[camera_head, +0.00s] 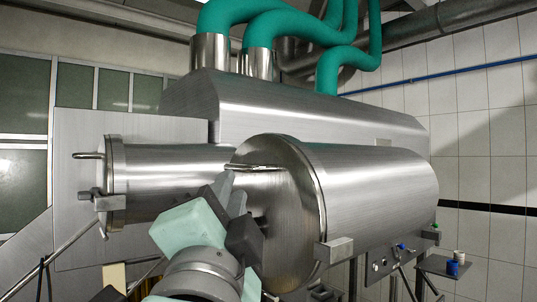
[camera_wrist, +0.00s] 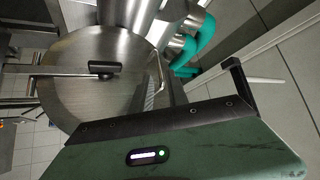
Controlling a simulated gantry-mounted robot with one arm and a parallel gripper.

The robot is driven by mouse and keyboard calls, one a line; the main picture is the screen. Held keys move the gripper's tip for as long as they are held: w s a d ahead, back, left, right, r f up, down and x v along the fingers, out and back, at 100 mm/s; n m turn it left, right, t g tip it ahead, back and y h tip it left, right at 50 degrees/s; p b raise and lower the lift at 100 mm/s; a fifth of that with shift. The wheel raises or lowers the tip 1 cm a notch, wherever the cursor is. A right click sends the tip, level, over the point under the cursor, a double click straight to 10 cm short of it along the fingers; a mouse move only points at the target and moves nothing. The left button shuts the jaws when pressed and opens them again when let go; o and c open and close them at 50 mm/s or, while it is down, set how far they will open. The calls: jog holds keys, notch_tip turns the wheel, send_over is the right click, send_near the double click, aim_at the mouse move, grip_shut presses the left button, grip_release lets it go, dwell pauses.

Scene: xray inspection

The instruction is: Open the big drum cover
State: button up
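The big drum (camera_head: 375,200) is a brushed-metal cylinder lying on its side. Its round cover (camera_head: 285,220) is at its left end and looks closed against the drum. A bar handle (camera_head: 265,168) is at the cover's upper edge. In the wrist view the cover (camera_wrist: 85,95) faces me, with a bar and dark bracket (camera_wrist: 103,68) across it. My gripper (camera_head: 245,205) is in front of the cover, below the handle, and hides part of it. One finger (camera_wrist: 237,80) stands at the far right end of the gripper's rail; the other is not clearly seen. It looks open and empty.
A smaller drum (camera_head: 170,180) with its own cover and handle is at the left. A metal housing (camera_head: 300,110) with green hoses (camera_head: 280,25) stands behind. A small stand with a blue container (camera_head: 453,267) is at the lower right.

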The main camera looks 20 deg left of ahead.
aim_at(237, 169)
jog(key=p+x, duration=0.2)
jog(key=x, duration=0.6)
jog(key=shift+c, duration=0.2)
grip_shut()
jog(key=shift+f, duration=0.1)
dwell(1.0)
